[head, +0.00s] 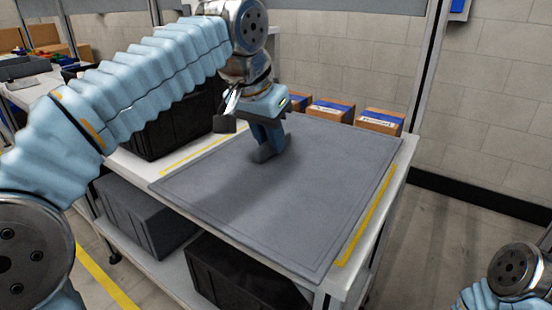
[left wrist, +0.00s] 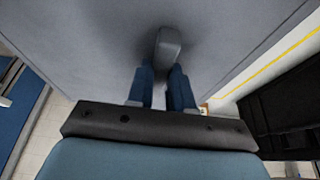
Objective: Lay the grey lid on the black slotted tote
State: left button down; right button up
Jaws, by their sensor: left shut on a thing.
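The grey lid (head: 320,185) is a large flat panel with a raised grip (left wrist: 168,45) in its middle, and it covers much of the white table in the head view. My left gripper (head: 266,150) points down and is shut on the lid's grip; its two blue fingers also show in the left wrist view (left wrist: 166,85). I cannot tell whether the lid touches the table or hangs just above it. The black slotted tote (head: 178,128) stands on the table left of the lid, partly hidden behind my left arm. In the left wrist view a black tote side (left wrist: 285,110) shows at the right. My right gripper is out of view.
Several small cardboard boxes (head: 380,121) with blue labels line the table's back edge. A dark grey bin (head: 145,213) and a black bin (head: 240,275) sit on the lower shelf. A yellow line (head: 367,215) marks the table's right side. A metal post (head: 430,65) rises behind.

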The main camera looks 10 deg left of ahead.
aim_at(276, 159)
pick_arm(q)
jog(key=b+x, duration=0.1)
jog(key=x, duration=0.4)
jog(key=shift+f, duration=0.4)
jog(key=c, duration=1)
grip_release()
jog(key=shift+f, duration=0.1)
